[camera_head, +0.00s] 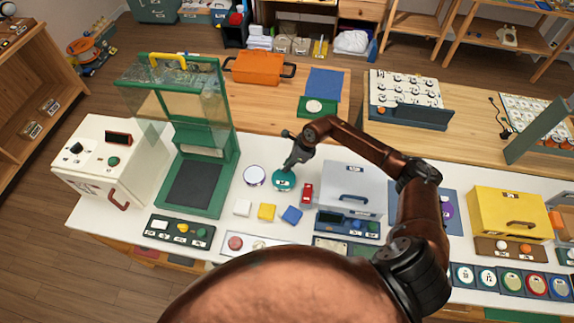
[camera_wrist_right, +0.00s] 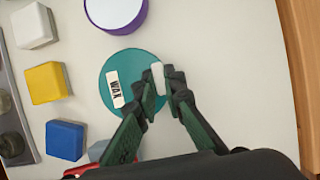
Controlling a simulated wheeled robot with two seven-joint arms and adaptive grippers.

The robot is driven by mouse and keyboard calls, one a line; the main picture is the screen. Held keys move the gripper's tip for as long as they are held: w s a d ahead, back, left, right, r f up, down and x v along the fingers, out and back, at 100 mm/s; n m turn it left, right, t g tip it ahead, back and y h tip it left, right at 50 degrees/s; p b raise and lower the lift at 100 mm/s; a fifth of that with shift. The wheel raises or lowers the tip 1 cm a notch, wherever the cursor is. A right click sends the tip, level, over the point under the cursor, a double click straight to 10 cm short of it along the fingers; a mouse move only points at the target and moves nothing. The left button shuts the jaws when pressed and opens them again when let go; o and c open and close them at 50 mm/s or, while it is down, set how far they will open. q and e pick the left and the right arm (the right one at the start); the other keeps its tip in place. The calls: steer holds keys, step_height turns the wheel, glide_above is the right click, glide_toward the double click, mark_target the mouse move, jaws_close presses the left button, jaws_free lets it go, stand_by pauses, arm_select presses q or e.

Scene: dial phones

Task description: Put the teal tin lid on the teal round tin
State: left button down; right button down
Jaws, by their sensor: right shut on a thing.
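The teal tin lid (camera_wrist_right: 128,75) is a round teal disc with a white label and a pale knob. It also shows in the head view (camera_head: 280,184), on the white table just right of a white-topped round tin. My right gripper (camera_wrist_right: 164,84) is shut on the lid's knob, and its fingers point down from above in the head view (camera_head: 290,168). The lid hides what is under it, so I cannot make out the teal round tin separately or tell whether the lid touches it. My left gripper is not in view.
A purple-sided, white-topped round tin (camera_wrist_right: 117,10) stands close beside the lid. White (camera_head: 242,208), yellow (camera_head: 266,212) and blue (camera_head: 292,215) blocks lie in front. A small red object (camera_head: 307,193) and a grey box (camera_head: 351,185) stand right. A green framed stand (camera_head: 198,190) stands left.

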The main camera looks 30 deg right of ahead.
steer(key=c, duration=2.5)
jaws_free()
steer(key=shift+f, duration=0.15)
steer(key=o, duration=0.5)
steer(key=b+v, duration=0.1)
steer(key=v, duration=1.1)
